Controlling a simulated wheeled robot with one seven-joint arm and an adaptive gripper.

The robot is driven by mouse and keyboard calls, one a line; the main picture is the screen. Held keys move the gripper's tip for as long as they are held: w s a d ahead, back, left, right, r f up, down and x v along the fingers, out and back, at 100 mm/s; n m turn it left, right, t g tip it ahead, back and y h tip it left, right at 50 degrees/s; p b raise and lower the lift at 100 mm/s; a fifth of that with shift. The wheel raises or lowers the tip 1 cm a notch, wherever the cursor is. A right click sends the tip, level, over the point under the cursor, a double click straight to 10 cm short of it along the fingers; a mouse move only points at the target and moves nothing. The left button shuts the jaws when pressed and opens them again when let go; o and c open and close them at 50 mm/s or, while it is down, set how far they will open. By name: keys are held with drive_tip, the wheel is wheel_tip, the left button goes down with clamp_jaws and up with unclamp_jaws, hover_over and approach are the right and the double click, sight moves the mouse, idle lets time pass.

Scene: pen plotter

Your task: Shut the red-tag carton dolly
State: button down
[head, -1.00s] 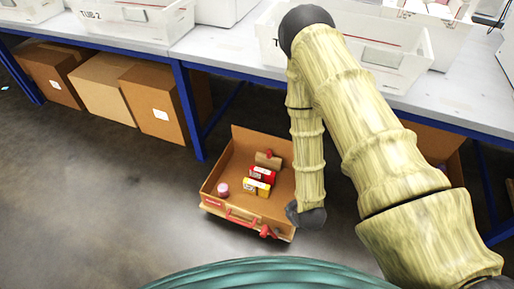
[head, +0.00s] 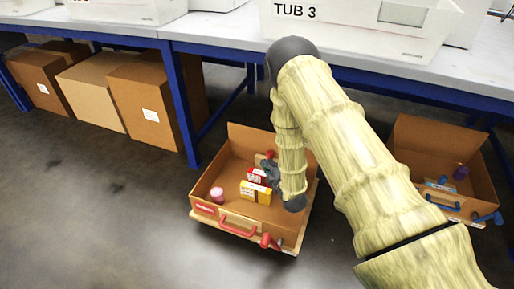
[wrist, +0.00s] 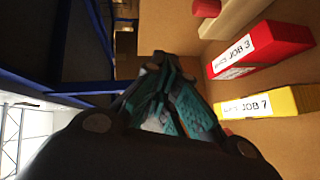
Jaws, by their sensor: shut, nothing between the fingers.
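The red-tag carton dolly (head: 249,143) is an open brown carton on a low base, standing out on the floor in front of the bench. It has a red tag (head: 205,209), a red handle (head: 239,226) and a red lever-like part (head: 270,241) at its near side. Inside are a red JOB 3 box (wrist: 260,50), a yellow JOB 7 box (wrist: 262,103) and a pink-topped jar (head: 217,194). My gripper (head: 269,167) is shut and empty, over the carton's inside beside the boxes; my forearm partly hides the carton's right side. Its teal fingers show in the wrist view (wrist: 166,72).
Closed brown cartons (head: 92,90) stand under the bench at left. Blue bench legs (head: 180,110) flank the space. The floor at left is clear.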

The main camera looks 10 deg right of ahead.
drive_tip(key=w+n+t+b, duration=0.2)
drive_tip(key=w+n+b, duration=0.1)
drive_tip(key=w, duration=0.1)
drive_tip(key=y+b, duration=0.1)
drive_tip(key=b, duration=0.6)
approach(252, 129)
drive_tip(key=w+a, duration=0.2)
drive_tip(key=w, duration=0.1)
drive_tip(key=shift+w+d+f+b, duration=0.3)
drive_tip(key=shift+w+d, duration=0.3)
drive_tip(key=shift+w, duration=0.1)
